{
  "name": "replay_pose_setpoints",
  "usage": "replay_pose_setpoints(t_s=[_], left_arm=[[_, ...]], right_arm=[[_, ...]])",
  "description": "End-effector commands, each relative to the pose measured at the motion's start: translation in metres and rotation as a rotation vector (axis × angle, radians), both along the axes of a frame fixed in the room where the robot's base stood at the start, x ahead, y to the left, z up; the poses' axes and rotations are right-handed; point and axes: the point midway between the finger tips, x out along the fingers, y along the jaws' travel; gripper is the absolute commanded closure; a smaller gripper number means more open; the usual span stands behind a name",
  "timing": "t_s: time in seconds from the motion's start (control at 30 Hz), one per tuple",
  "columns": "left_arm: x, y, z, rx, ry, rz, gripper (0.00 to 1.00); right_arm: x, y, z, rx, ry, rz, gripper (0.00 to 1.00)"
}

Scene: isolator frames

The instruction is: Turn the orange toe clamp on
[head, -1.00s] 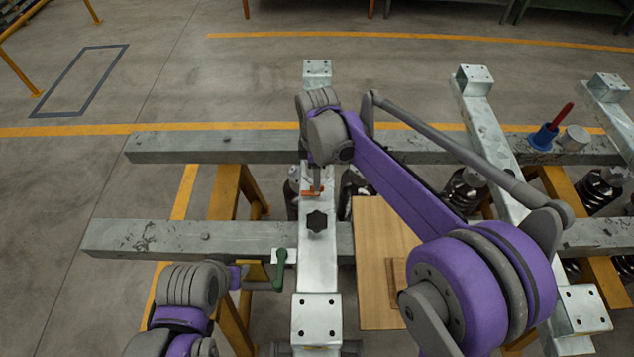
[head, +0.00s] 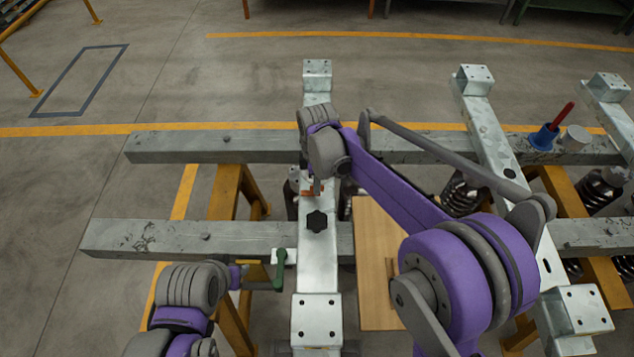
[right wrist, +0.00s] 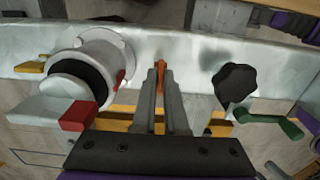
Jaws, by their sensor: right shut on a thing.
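The orange toe clamp (head: 308,193) is a small orange piece on the pale metal crossbeam, mostly hidden by my right gripper in the head view. In the right wrist view its orange part (right wrist: 160,76) stands upright between the fingertips. My right gripper (right wrist: 162,78) is shut on it; in the head view the gripper (head: 316,188) points down at the beam. My left gripper (head: 237,276) is at lower left, left of a green handle; its fingers are too unclear to judge.
A black star knob (head: 317,221) sits on the crossbeam just nearer than the clamp. A green-handled lever (head: 281,268) is at the beam's left side. A round fitting with a red-tipped lever (right wrist: 78,116) is left of my right fingers. A wooden board (head: 375,290) lies to the right.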

Motion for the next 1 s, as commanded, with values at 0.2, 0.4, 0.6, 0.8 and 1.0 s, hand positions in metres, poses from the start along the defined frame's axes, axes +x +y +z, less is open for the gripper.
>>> replay_pose_setpoints(t_s=[0.2,0.4,0.6,0.8,1.0], left_arm=[[0.0,0.0,0.0,0.0,0.0,0.0,0.57],[-0.0001,0.0,-0.0006,0.0,0.0,0.0,0.57],[-0.0003,0.0,-0.0019,0.0,0.001,0.0,0.57],[-0.0006,0.0,-0.0037,0.0,0.001,0.0,0.57],[-0.0008,0.0,-0.0051,0.0,0.002,0.0,0.57]], right_arm=[[0.0001,0.0,0.0002,0.0,0.0,-0.002,1.0],[0.0001,0.0,0.0002,0.0,0.0,-0.039,1.0],[0.0,0.0,0.0001,0.0,0.0,-0.147,1.0],[0.0001,0.0,0.0001,0.0,0.0,-0.317,1.0],[0.0001,0.0,0.0003,0.0,0.0,-0.507,1.0]])
